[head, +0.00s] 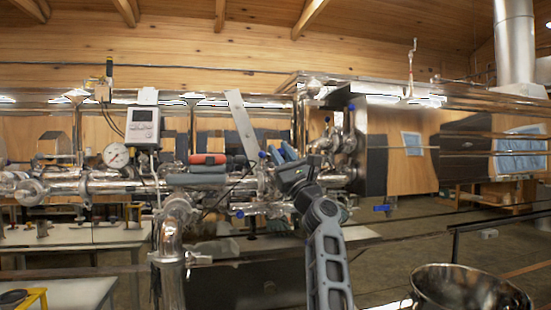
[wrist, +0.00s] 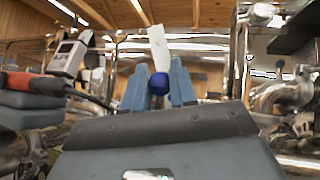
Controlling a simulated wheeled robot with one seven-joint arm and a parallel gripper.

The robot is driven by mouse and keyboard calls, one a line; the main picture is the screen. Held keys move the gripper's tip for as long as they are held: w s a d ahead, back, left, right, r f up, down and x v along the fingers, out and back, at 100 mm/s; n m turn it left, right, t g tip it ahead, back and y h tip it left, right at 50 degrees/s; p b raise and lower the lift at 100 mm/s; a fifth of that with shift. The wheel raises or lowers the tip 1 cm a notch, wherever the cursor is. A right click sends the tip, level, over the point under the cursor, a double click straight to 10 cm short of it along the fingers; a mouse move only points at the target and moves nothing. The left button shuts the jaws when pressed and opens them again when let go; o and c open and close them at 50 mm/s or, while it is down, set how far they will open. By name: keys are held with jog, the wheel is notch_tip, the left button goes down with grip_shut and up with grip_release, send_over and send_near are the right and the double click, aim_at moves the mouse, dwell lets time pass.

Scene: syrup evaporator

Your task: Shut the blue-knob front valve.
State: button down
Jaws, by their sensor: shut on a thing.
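My gripper (head: 281,153) reaches in among the steel pipes at the middle of the head view. Its two light-blue fingers show in the wrist view (wrist: 159,85), on either side of a round blue knob (wrist: 160,83) on a short stem. The gripper is shut on this valve handle; the contact itself is partly hidden by the dark palm edge. In the head view a blue knob (head: 262,155) shows just left of the fingers. The valve body below is hidden by my gripper.
A flat metal strip (head: 241,122) rises behind the fingers. An orange-ended tool (head: 207,159), a dial gauge (head: 116,155) and a display box (head: 143,125) are to the left. Other blue knobs (head: 382,208) are nearby. A steel pot (head: 468,292) stands at the front right.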

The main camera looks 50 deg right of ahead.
jog(key=shift+s+d+f+m, duration=0.1)
jog(key=shift+s+d+m, duration=0.1)
jog(key=shift+m, duration=0.1)
jog(key=c, duration=1)
grip_release()
jog(key=shift+w, duration=0.1)
jog(key=shift+o, duration=0.2)
jog(key=b+v, duration=0.1)
jog(key=v, duration=0.7)
jog(key=shift+w+a, duration=0.1)
